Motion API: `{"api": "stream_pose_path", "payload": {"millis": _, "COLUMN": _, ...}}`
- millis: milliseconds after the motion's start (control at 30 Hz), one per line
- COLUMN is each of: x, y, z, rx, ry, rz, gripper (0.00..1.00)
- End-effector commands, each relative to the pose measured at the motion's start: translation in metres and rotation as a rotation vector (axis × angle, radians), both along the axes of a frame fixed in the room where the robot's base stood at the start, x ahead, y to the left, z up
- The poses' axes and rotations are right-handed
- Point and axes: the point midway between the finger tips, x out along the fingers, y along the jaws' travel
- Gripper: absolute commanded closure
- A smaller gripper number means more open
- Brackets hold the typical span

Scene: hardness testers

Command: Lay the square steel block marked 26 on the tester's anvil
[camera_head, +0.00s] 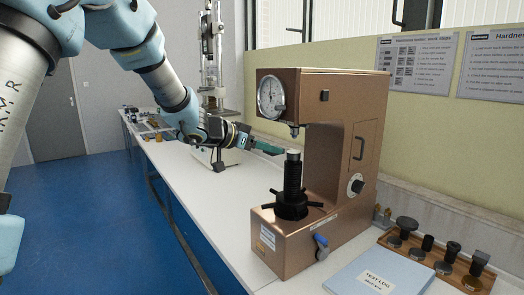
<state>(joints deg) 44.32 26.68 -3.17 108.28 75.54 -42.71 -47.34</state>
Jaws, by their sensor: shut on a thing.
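My gripper (270,148) reaches in from the left, level, with its fingertips just left of and slightly above the anvil (293,155). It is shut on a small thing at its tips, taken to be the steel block. The block is too small and too hidden to make out clearly, and the marking 26 cannot be read. The anvil is a light round top on a black threaded screw with a black spoked handwheel (291,206). The copper-brown tester (335,130) has its indenter (294,130) above the anvil, with a gap between them. No block shows on the anvil.
A wooden rack (447,265) with several dark anvils or fittings stands at the front right, beside a light blue test log (378,272). Another tester (212,75) stands behind my arm, with small items farther along the bench. The white bench (190,180) left of the tester is clear.

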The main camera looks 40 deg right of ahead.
Motion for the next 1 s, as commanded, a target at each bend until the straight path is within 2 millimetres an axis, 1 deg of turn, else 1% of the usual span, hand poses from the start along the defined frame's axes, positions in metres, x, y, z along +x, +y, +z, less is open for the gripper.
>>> {"api": "stream_pose_path", "payload": {"millis": 133, "x": -0.002, "y": -0.015, "z": -0.004, "rx": -0.002, "ry": -0.002, "rz": -0.003, "gripper": 1.0}}
{"api": "stream_pose_path", "payload": {"millis": 200, "x": -0.002, "y": -0.022, "z": -0.001, "rx": -0.001, "ry": 0.0, "rz": -0.001, "gripper": 1.0}}
{"api": "stream_pose_path", "payload": {"millis": 600, "x": -0.004, "y": -0.059, "z": -0.003, "rx": -0.001, "ry": -0.001, "rz": -0.003, "gripper": 1.0}}
{"api": "stream_pose_path", "payload": {"millis": 800, "x": -0.004, "y": -0.071, "z": -0.004, "rx": -0.002, "ry": -0.001, "rz": 0.0, "gripper": 1.0}}
{"api": "stream_pose_path", "payload": {"millis": 1000, "x": -0.004, "y": -0.075, "z": -0.006, "rx": -0.001, "ry": 0.0, "rz": 0.0, "gripper": 1.0}}
